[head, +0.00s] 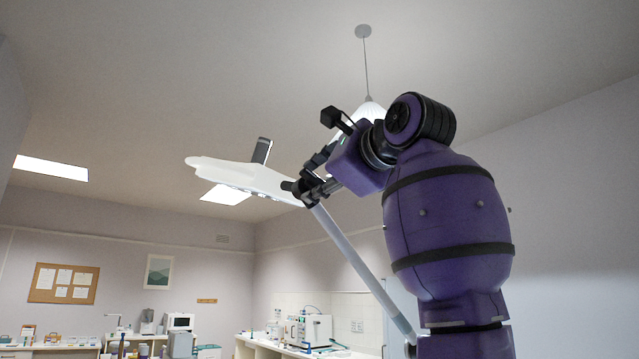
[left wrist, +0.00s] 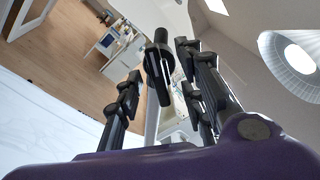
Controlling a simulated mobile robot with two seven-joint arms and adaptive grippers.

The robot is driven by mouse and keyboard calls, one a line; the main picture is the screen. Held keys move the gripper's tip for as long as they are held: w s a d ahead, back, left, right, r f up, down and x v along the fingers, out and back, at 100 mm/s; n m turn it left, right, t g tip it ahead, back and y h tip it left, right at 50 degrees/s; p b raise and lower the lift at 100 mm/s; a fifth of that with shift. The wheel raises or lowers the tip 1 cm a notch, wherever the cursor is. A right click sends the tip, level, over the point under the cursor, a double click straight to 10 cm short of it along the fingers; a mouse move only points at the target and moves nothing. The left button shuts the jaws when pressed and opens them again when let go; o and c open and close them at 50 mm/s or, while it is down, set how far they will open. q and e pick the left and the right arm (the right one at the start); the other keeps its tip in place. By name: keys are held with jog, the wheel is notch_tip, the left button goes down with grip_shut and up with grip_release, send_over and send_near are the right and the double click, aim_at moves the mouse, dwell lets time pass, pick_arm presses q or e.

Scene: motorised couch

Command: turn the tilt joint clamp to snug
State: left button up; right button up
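The tilt joint clamp is a black knob or lever (left wrist: 158,72) in the left wrist view, on the grey lamp pole (head: 350,250). In the head view, the joint lies where the white lamp head (head: 235,175) meets the pole, partly hidden by my gripper. My left gripper (head: 308,186) reaches the joint from the upper right. A gap shows on the left; contact on the right is unclear. My right gripper is in neither view.
A pendant lamp (head: 363,105) hangs from the ceiling behind my left arm; its ribbed shade is close in the left wrist view (left wrist: 296,62). A dark upright handle-like piece (head: 262,150) stands on the lamp head. Counters with equipment (head: 310,328) are far below.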

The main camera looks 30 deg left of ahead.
pick_arm(q)
jog(key=v, duration=1.2)
jog(key=shift+a, duration=0.1)
